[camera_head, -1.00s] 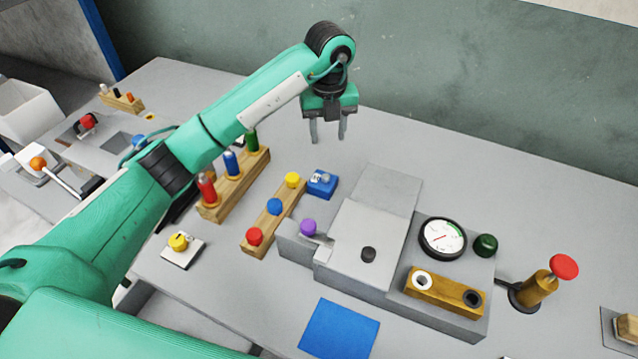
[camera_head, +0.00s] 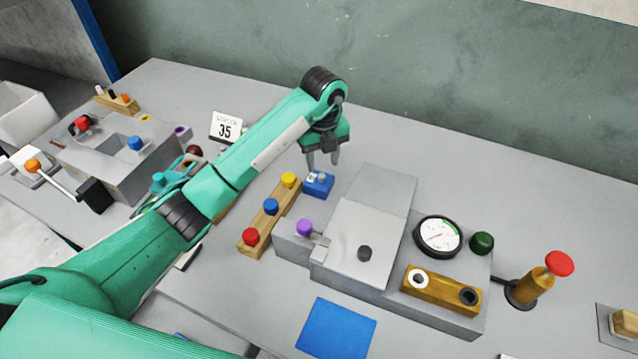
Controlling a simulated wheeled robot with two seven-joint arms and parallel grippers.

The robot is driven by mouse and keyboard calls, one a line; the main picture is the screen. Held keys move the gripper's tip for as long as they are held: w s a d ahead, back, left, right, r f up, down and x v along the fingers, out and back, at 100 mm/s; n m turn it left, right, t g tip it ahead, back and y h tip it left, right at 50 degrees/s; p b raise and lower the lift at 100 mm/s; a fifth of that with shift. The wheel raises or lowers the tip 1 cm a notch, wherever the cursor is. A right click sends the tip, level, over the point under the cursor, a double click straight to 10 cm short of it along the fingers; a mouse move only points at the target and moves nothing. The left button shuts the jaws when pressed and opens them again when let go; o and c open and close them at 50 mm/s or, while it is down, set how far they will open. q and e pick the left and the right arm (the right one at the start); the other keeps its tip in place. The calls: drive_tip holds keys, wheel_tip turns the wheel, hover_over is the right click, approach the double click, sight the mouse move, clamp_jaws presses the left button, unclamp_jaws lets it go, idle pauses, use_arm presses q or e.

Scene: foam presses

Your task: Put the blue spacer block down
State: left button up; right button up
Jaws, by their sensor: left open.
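The blue spacer block (camera_head: 319,185) is a small blue block with pale details on its top. It sits on the grey table just beyond the wooden strip's yellow-knob end, left of the grey press. My left gripper (camera_head: 323,162) points down with its two fingers apart. In the picture its fingertips are just above the block's top; I cannot tell whether they touch it. Nothing shows between the fingers. A flat blue square (camera_head: 336,328) lies bare at the table's front. My right gripper is out of view.
A wooden strip (camera_head: 252,226) with red, blue and yellow knobs stands close to the block. The grey press (camera_head: 350,240) has a dial (camera_head: 437,236). A red-topped post (camera_head: 545,278) stands right.

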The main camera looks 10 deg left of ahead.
sight(322, 175)
use_arm(q)
wheel_tip(322, 175, down, 4)
drive_tip(key=shift+a+r+p, duration=0.1)
drive_tip(key=shift+r+p, duration=0.05)
drive_tip(key=shift+p, duration=0.55)
drive_tip(key=shift+w+f, duration=0.1)
drive_tip(key=shift+f, duration=0.45)
clamp_jaws()
